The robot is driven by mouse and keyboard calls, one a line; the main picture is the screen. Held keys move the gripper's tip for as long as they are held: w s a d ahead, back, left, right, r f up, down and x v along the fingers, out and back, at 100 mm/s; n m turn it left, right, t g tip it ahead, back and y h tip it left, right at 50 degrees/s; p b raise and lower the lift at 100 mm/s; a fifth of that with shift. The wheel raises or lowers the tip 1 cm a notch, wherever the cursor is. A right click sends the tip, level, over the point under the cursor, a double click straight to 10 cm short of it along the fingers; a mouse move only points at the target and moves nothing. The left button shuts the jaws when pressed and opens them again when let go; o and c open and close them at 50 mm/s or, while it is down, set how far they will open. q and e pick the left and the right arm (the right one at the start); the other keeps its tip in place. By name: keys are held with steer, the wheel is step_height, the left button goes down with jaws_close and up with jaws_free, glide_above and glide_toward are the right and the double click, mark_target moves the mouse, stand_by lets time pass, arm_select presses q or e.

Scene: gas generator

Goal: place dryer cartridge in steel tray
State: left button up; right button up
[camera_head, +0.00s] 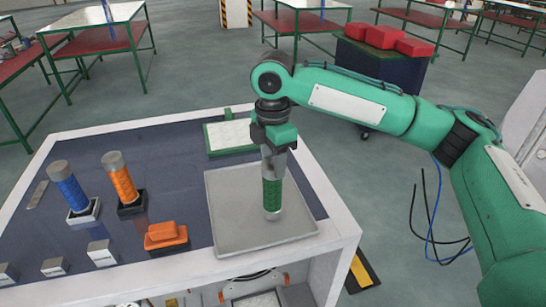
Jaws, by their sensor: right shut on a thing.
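The dryer cartridge (272,194), green with grey metal ends, is upright below my right gripper (274,150). My right gripper is shut on its upper end. The steel tray (225,228) is a flat grey square tray on the right part of the bench top. My left gripper is not in view.
A blue cartridge (68,188) and an orange cartridge (119,178) stand in holders on the left. An orange block (165,235) lies left of the tray. A green-edged white panel (230,136) lies behind the tray. Small grey blocks line the front left.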

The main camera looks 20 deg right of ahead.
steer(key=o, duration=1.2)
steer(key=shift+a+f, duration=0.1)
steer(key=shift+r, duration=0.3)
steer(key=shift+r+b, duration=1.35)
steer(key=shift+r, duration=4.5)
steer(key=shift+s+f, duration=0.1)
